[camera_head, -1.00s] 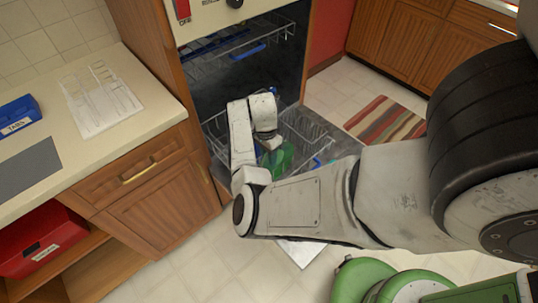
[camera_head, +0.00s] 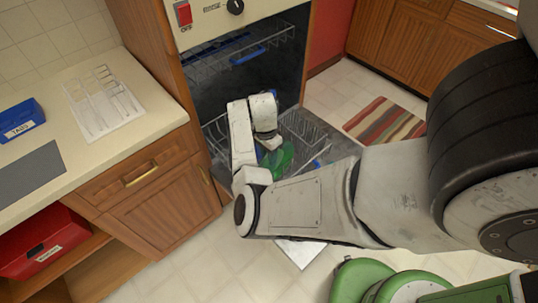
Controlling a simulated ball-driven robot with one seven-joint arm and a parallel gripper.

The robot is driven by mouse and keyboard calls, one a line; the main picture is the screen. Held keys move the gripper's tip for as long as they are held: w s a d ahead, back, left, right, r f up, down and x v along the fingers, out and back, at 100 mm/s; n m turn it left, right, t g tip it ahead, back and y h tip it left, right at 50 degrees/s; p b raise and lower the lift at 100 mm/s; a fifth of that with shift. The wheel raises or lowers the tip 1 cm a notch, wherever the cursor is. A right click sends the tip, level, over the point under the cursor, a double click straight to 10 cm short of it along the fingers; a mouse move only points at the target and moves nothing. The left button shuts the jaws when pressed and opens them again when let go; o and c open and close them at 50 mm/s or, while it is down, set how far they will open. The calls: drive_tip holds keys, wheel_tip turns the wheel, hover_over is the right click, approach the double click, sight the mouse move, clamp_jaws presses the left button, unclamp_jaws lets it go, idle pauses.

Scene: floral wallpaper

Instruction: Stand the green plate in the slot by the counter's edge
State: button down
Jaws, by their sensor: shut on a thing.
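A green plate (camera_head: 280,160) shows over the lower rack of the open dishwasher, partly hidden behind my arm. My gripper (camera_head: 269,143) points down at the plate's upper edge and is shut on it; its fingertips are small and hard to make out. On the counter (camera_head: 150,112) at left lies a white slotted piece (camera_head: 103,103) near the counter's back right. I cannot tell from here which of its slots is nearest the counter's edge, or whether they are upright.
The dishwasher's lower wire rack (camera_head: 305,137) surrounds the plate, with blue items in it. A blue box (camera_head: 20,121) and a grey mat (camera_head: 28,175) are on the counter. A red box (camera_head: 40,240) sits on a shelf below. A striped rug (camera_head: 385,121) lies beyond the dishwasher.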

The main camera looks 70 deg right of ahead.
drive_tip(key=shift+r, duration=0.35)
drive_tip(key=shift+r+p, duration=3.8)
drive_tip(key=shift+r, duration=1.1)
